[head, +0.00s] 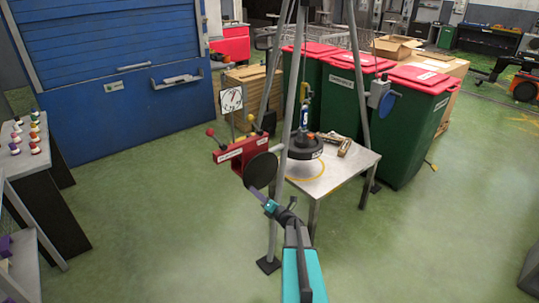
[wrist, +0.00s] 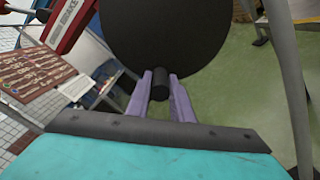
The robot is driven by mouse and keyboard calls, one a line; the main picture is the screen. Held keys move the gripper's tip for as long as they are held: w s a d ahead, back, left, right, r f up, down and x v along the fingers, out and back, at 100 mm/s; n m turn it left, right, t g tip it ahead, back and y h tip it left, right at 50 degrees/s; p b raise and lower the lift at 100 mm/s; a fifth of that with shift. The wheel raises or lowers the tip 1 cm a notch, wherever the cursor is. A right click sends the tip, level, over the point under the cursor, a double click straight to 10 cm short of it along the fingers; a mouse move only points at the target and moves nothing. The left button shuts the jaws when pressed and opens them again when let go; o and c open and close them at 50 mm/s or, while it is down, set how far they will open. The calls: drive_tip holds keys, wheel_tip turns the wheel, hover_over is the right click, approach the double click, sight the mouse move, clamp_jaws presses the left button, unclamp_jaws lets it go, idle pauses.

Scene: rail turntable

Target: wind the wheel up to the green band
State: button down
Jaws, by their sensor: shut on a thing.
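The wheel is a dark round disc (head: 260,171) on the side of a red winch housing (head: 236,149), mounted on a tripod frame. It fills the top of the wrist view (wrist: 165,32). My gripper (head: 271,205) is at the wheel's lower edge. In the wrist view its purple fingers (wrist: 160,92) are shut on the wheel's short black handle (wrist: 160,80), which is at the bottom of the disc. A white dial (head: 231,99) with a dark needle stands behind the housing. Its green band is too small to make out.
A dark round weight (head: 305,147) hangs from a blue fitting (head: 304,115) over a metal table (head: 345,170) with a yellow ring. Tripod legs (head: 273,225) stand close to my arm. Green bins (head: 345,100) stand behind.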

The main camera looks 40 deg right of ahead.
drive_tip(key=shift+w+a+r+m+p, duration=0.1)
drive_tip(key=shift+a+r+m+p, duration=0.25)
drive_tip(key=shift+r+p, duration=0.2)
drive_tip(key=shift+w+a+r+m+p, duration=0.1)
drive_tip(key=shift+a+r+m+p, duration=0.1)
drive_tip(key=shift+r+m+p, duration=0.35)
drive_tip(key=c, duration=1.4)
unclamp_jaws()
drive_tip(key=shift+o, duration=0.2)
drive_tip(key=shift+s+f, duration=0.1)
drive_tip(key=shift+f, duration=0.1)
drive_tip(key=shift+s, duration=0.1)
drive_tip(key=shift+s, duration=0.4)
drive_tip(key=s, duration=0.7)
drive_tip(key=shift+a, duration=0.25)
